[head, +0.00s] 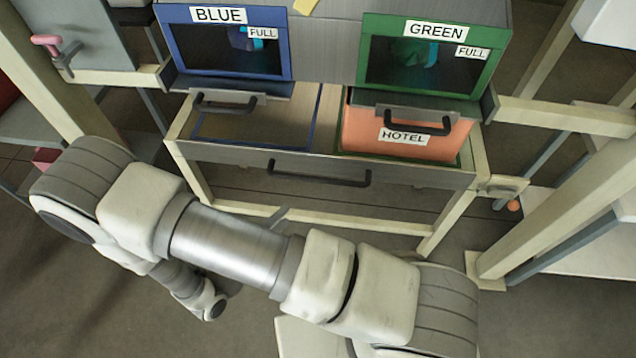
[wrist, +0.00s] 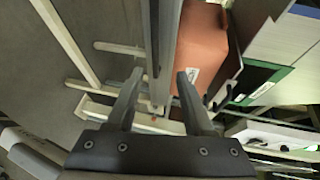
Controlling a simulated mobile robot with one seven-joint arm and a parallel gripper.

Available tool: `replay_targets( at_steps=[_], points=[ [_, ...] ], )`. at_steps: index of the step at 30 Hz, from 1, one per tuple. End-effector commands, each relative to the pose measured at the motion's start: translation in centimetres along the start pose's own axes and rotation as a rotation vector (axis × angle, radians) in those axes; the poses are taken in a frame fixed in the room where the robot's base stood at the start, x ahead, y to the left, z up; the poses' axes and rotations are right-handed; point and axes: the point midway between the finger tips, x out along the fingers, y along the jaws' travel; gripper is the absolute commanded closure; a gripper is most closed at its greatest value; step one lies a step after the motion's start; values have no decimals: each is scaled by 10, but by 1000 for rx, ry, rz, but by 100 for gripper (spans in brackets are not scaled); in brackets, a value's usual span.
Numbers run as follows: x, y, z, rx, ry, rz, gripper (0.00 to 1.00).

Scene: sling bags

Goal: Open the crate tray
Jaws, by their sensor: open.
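The crate tray (head: 233,152) is a wide grey drawer on a cream frame below the two bins, with a dark bar handle (head: 320,175) on its front. The fingers do not show in the head view.
The BLUE bin (head: 280,62) and GREEN bin (head: 490,75), both marked FULL, stand above the tray with handles. Cream frame rails (head: 560,113) flank it on both sides. A pink-handled clamp (head: 46,42) is at upper left. Floor in front of the tray is open around my arm.

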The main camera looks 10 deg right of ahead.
Motion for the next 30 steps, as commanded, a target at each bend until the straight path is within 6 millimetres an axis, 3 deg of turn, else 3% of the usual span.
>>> replay_targets(
  at_steps=[3,8,24,30],
  points=[
    [-1,14,0,-61,-38,-15,48],
    [9,16,1,-73,-44,-18,48],
    [121,15,5,-69,-39,-17,48],
    [154,14,7,-68,-41,-16,48]
  ],
)
